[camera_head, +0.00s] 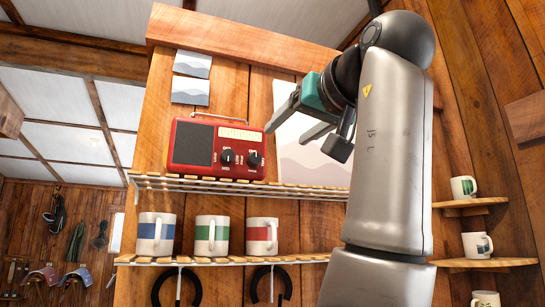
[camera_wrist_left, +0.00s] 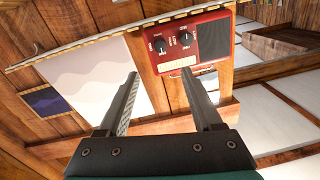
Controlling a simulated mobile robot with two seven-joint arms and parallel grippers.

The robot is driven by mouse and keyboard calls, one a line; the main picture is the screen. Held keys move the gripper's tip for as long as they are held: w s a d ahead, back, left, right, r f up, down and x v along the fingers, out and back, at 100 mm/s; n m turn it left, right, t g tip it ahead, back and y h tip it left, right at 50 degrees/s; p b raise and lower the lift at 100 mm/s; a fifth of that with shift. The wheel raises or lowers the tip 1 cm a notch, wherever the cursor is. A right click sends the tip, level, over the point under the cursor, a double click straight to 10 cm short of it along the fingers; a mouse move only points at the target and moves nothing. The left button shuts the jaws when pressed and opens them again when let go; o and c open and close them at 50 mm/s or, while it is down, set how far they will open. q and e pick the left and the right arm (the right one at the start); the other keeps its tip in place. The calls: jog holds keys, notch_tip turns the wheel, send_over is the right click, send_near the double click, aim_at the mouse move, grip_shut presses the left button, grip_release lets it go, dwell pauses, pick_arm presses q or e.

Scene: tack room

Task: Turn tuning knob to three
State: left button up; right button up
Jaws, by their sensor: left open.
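A red radio (camera_head: 217,148) stands upright on a slatted shelf. Its dark speaker panel is on the left and two black knobs are on the right, a left knob (camera_head: 227,157) and a right knob (camera_head: 254,159). Their labels are too small to read, so I cannot tell which is for tuning. The radio appears upside down in the left wrist view (camera_wrist_left: 214,38), with the knobs (camera_wrist_left: 159,46) beyond my fingertips. My left gripper (camera_head: 285,133) is open and empty, right of and slightly above the radio's right knob, apart from it. My right gripper is not in view.
A pale wavy picture (camera_head: 300,150) stands behind my gripper. Three striped mugs (camera_head: 211,235) stand on the lower shelf (camera_head: 220,260), with dark horseshoes below. More mugs (camera_head: 477,245) sit on small shelves at the right. The radio's front is clear.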

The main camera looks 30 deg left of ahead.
aim_at(256, 158)
pick_arm(q)
jog(key=p+x, duration=0.4)
jog(key=x, duration=0.9)
jog(key=shift+w+a+r, duration=0.1)
jog(key=shift+w+a, duration=0.05)
jog(key=shift+a, duration=0.05)
jog(key=shift+p+x, duration=0.4)
jog(key=shift+x, duration=0.4)
jog(key=shift+d, duration=0.1)
jog(key=shift+c, duration=0.3)
grip_shut()
